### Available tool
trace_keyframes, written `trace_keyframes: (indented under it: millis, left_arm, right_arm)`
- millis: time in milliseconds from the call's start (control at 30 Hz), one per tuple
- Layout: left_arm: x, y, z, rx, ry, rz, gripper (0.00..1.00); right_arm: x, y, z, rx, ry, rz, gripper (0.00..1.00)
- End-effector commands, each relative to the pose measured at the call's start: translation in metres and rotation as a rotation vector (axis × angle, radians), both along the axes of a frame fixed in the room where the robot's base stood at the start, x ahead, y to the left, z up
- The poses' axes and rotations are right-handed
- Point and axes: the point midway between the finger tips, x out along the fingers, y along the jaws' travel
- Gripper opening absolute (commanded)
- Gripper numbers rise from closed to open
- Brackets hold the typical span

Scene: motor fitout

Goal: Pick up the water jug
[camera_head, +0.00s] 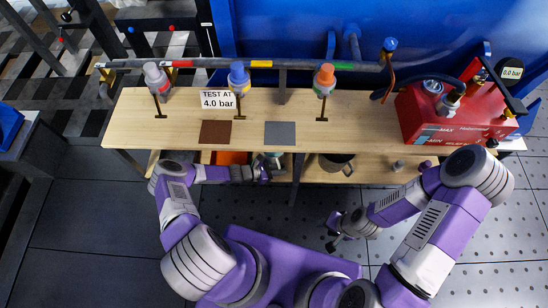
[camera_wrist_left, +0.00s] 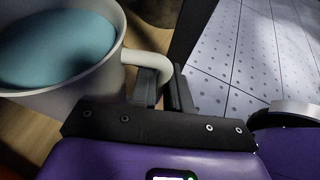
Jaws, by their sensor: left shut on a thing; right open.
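The water jug (camera_wrist_left: 60,103) is a pale grey vessel with teal water inside. It fills the upper left of the left wrist view, looks upright, and its handle points at my left gripper (camera_wrist_left: 163,88). The gripper's two dark fingers are shut on the handle. In the head view my left gripper (camera_head: 266,171) is at the front edge of the workbench, by the lower shelf. There the jug is mostly hidden by the bench top and the gripper. My right gripper (camera_head: 337,235) is open and empty, low above the floor in front of the bench.
The wooden bench top (camera_head: 180,115) overhangs the lower shelf. An orange bin (camera_head: 230,158) is left of the jug and a dark pot (camera_head: 337,164) is to its right. A bench leg (camera_head: 297,180) stands between jug and pot. A red pump (camera_head: 440,125) sits on the bench's right end.

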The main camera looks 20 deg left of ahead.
Motion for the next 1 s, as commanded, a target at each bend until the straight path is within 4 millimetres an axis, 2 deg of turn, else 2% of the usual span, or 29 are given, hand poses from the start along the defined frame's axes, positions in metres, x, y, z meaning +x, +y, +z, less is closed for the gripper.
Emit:
trace_keyframes:
  millis: [667,1000]
  left_arm:
    - [0.001,-0.001,0.003,-0.003,-0.003,-0.001,0.00]
    - [0.001,0.000,0.029,-0.002,-0.006,-0.002,0.00]
  right_arm:
    - [0.000,0.000,0.001,0.000,0.000,0.000,0.43]
    - [0.000,0.000,0.015,0.000,0.000,0.000,0.43]
